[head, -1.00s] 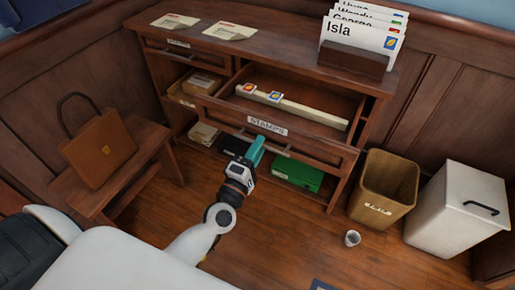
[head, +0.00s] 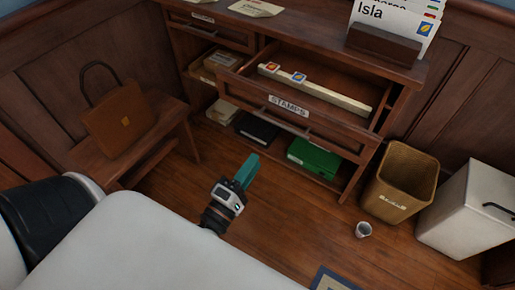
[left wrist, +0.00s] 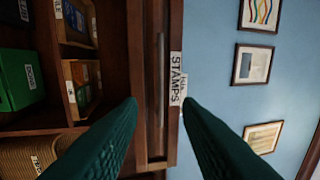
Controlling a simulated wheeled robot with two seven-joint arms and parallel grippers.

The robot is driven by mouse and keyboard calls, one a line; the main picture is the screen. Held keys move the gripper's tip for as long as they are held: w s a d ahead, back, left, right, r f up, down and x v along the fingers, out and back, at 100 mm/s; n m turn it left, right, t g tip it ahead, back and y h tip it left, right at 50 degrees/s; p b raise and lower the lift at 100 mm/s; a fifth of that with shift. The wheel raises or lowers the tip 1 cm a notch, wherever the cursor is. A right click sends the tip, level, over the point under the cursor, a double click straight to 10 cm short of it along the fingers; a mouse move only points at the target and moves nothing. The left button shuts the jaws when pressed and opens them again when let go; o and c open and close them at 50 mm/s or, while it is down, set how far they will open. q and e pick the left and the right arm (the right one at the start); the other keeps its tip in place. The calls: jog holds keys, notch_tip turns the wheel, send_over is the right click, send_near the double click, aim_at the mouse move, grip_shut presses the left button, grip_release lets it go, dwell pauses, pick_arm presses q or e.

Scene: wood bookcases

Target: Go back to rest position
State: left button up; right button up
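My left gripper (head: 248,164) has teal fingers and hangs over the wooden floor, in front of the open drawer (head: 330,126) labelled STAMPS and apart from it. In the left wrist view its two fingers (left wrist: 160,108) stand wide apart with nothing between them, and the STAMPS label (left wrist: 176,76) shows beyond them. The drawer is pulled out and holds a long pale strip (head: 315,88) with two small stamps on it. My right gripper is not in view.
A brown handbag (head: 119,122) sits on a wooden bench (head: 155,150) at the left. A woven bin (head: 400,185), a white bin (head: 465,210) and a small cup (head: 363,229) stand at the right. A green box (head: 315,157) lies on the low shelf. The floor before the drawer is clear.

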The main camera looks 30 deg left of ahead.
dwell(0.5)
